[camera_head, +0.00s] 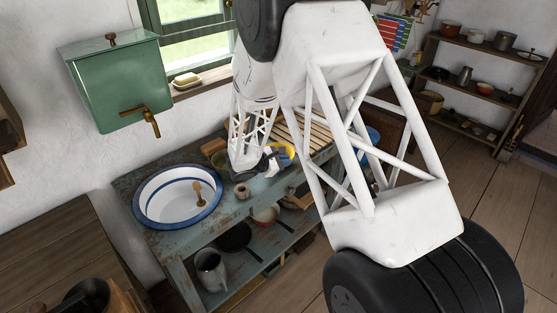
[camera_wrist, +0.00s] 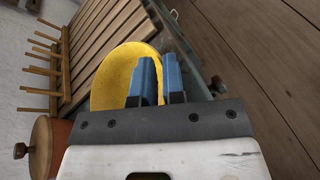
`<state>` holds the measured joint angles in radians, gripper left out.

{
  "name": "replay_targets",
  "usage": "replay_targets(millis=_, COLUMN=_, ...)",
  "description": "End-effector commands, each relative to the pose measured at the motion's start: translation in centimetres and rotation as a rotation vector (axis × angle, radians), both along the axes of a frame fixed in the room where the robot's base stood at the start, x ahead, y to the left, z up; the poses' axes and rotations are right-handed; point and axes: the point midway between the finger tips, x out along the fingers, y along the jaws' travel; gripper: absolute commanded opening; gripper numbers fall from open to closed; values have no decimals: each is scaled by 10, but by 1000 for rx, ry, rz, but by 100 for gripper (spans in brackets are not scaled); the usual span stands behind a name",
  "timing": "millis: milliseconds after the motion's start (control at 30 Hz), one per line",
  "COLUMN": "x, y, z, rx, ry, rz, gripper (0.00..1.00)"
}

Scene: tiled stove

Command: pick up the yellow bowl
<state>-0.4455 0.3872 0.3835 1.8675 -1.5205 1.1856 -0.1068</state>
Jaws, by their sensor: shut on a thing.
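The yellow bowl (camera_wrist: 112,78) shows in the wrist view just beyond and left of my gripper (camera_wrist: 160,78). My gripper has two blue fingers, close together and shut on the bowl's right-hand rim. In the head view the bowl (camera_head: 284,152) is a small yellow patch on the worn blue-grey washstand, at the near end of a slatted wooden rack. My gripper (camera_head: 274,160) is beside it there, and my arm hides part of the scene. I cannot tell whether the bowl touches the surface below.
The washstand (camera_head: 150,184) holds a white basin (camera_head: 170,200) with a blue rim and the slatted rack (camera_head: 300,125). A green water tank (camera_head: 115,85) hangs on the wall at left. Pots stand on the lower shelf. Open floor lies at right.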

Motion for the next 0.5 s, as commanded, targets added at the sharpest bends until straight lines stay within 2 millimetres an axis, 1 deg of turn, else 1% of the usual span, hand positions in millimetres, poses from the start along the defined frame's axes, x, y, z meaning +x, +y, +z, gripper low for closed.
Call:
replay_targets(millis=267, x=-1, y=0, z=-1, rx=0, ry=2, rz=0, gripper=0)
replay_targets(millis=500, x=-1, y=0, z=5, rx=0, ry=1, rz=0, gripper=0)
